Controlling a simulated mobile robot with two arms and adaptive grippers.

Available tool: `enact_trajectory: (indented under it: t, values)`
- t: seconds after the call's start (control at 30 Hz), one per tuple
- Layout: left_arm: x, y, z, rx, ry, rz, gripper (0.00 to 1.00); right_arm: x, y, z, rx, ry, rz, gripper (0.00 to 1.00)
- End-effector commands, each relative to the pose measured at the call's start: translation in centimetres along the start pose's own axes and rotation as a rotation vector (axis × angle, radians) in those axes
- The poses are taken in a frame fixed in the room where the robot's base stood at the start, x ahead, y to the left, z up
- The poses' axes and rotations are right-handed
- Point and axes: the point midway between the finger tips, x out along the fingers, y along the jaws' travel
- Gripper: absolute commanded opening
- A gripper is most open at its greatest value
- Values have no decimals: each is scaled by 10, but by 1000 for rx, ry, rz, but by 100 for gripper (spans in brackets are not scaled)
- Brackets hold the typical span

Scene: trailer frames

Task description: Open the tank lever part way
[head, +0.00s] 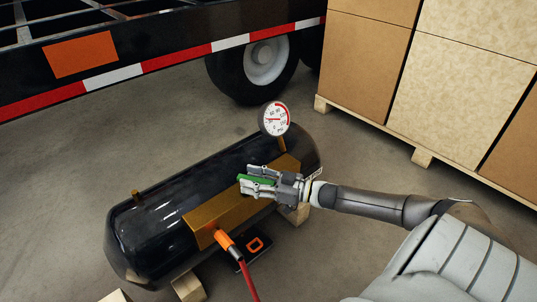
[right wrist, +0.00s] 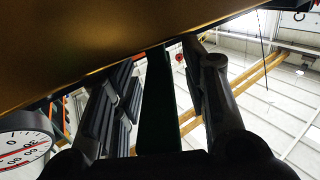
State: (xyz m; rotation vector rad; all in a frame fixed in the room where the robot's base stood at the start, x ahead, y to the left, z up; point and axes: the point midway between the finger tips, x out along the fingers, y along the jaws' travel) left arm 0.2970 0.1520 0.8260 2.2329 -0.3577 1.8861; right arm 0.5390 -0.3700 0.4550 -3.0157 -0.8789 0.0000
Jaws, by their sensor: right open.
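The black tank (head: 145,232) lies on its side on wooden blocks, with a gold bracket (head: 220,212) along its front. The green lever (head: 246,178) is at the bracket, between the fingers of my right gripper (head: 250,186). In the right wrist view the lever (right wrist: 158,100) is a dark upright bar between the two open fingers (right wrist: 160,95), and the gold surface (right wrist: 90,45) is above. I cannot tell whether a finger touches the lever. The fingers partly hide the lever in the head view. My left gripper is not in view.
A round gauge (head: 274,119) stands on the tank's top; it also shows in the right wrist view (right wrist: 22,145). An orange connector (head: 225,240) with a red hose (head: 248,280) joins the front. A trailer wheel (head: 258,68) and crates (head: 455,90) stand behind. Floor between is clear.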

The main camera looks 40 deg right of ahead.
Motion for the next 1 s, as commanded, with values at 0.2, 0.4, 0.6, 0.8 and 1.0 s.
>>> enact_trajectory:
  t: [0.2, 0.4, 0.6, 0.8, 1.0]
  values:
    - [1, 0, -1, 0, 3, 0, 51, -29, 0, 2, 1, -6, 0, 41]
    - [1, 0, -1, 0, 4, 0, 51, -60, 0, 2, 2, -6, 0, 41]
    - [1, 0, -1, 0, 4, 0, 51, -89, 0, 1, 2, -5, -1, 41]
    - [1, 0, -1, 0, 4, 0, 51, -108, 0, 0, 0, -2, 0, 41]
    - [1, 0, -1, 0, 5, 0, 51, -114, 0, 0, 0, -1, -1, 41]
